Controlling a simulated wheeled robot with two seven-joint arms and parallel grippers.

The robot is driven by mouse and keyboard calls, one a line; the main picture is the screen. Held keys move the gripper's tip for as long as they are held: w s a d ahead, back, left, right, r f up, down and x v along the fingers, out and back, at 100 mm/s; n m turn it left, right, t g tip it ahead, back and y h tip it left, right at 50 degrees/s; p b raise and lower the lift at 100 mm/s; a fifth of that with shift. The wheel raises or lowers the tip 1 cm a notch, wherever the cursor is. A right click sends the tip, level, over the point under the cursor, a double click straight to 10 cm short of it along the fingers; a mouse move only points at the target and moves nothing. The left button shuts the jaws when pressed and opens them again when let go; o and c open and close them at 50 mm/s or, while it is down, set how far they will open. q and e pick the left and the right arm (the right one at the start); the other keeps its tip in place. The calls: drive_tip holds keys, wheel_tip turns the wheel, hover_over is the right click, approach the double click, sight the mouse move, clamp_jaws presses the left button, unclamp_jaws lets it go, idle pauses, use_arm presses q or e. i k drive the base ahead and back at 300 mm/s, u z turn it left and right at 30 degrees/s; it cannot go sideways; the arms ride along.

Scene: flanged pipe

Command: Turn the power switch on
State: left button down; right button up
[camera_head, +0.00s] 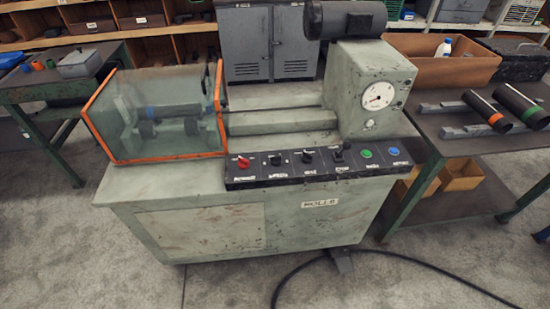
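The machine (220,231) is a worn green-grey metal bench in the middle of the head view. A dark control panel (322,177) slopes along its front top edge. At the panel's left end is a red rotary switch (243,162). Its label is too small to read, so I cannot tell surely which control is the power switch. To its right are black knobs (276,160) (307,156), a black lever (340,152), a green button (366,153) and a blue button (394,151). Neither of my grippers is in view.
An orange-framed clear guard (158,122) covers the machine's left side. A dial gauge (378,96) faces front on the right housing. A side table (480,140) holds dark pipes. A black cable (420,262) crosses the floor. Space in front of the panel is clear.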

sight(243, 164)
drive_tip(key=z, duration=0.55)
drive_tip(key=k, duration=1.35)
drive_tip(key=z, duration=0.05)
drive_tip(key=i, duration=0.5)
drive_tip(key=u, duration=0.5)
drive_tip(key=i, duration=1.35)
drive_tip(key=z, duration=0.8)
